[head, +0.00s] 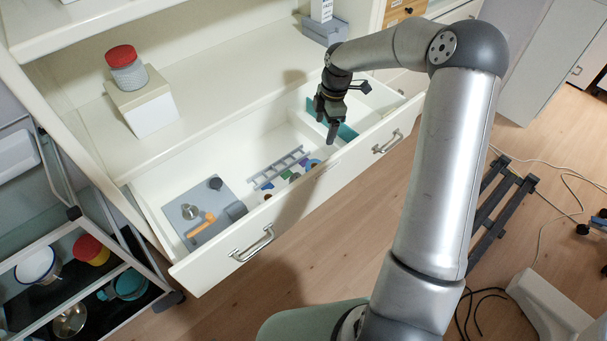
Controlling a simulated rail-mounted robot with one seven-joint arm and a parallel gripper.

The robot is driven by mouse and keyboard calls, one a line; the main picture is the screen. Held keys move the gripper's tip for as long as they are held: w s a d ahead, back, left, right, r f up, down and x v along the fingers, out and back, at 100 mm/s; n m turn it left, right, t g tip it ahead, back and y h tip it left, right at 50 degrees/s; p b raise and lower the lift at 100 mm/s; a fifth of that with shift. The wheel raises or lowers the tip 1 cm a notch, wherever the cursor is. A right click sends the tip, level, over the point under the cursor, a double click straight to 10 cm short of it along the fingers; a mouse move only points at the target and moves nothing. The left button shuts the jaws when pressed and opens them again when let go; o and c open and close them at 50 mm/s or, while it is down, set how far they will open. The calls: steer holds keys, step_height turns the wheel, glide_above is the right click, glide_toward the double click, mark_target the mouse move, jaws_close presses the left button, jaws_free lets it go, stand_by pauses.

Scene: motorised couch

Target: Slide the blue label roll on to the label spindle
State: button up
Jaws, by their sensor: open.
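A small blue ring-like piece (313,163), likely the blue label roll, lies in the open drawer near its front wall, beside a grey slotted rack (278,168). A grey board (204,212) lies at the drawer's left end. It carries a dark knob (215,183), a small metallic round part (190,212) and an orange bar (201,225). I cannot tell which part is the label spindle. My gripper (332,127) is open and empty, pointing down above the drawer's right part, apart from the blue piece and up and right of it.
Small green (286,174) and brown pieces lie by the rack. A teal piece (345,131) lies in the drawer's right part. A red-lidded jar (126,68) stands on a white box (144,104) on the counter. A trolley (75,270) with cookware stands at lower left.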

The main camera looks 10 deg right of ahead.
glide_above(315, 164)
steer(key=s, duration=0.1)
steer(key=f, duration=1.2)
steer(key=shift+s+d+f, duration=0.2)
steer(key=shift+a+f+p, duration=0.15)
steer(key=shift+f+p, duration=0.1)
steer(key=shift+f, duration=1.15)
steer(key=shift+a+f+p, duration=0.1)
steer(key=shift+f+p, duration=0.15)
steer(key=shift+f, duration=1.15)
steer(key=c, duration=1.1)
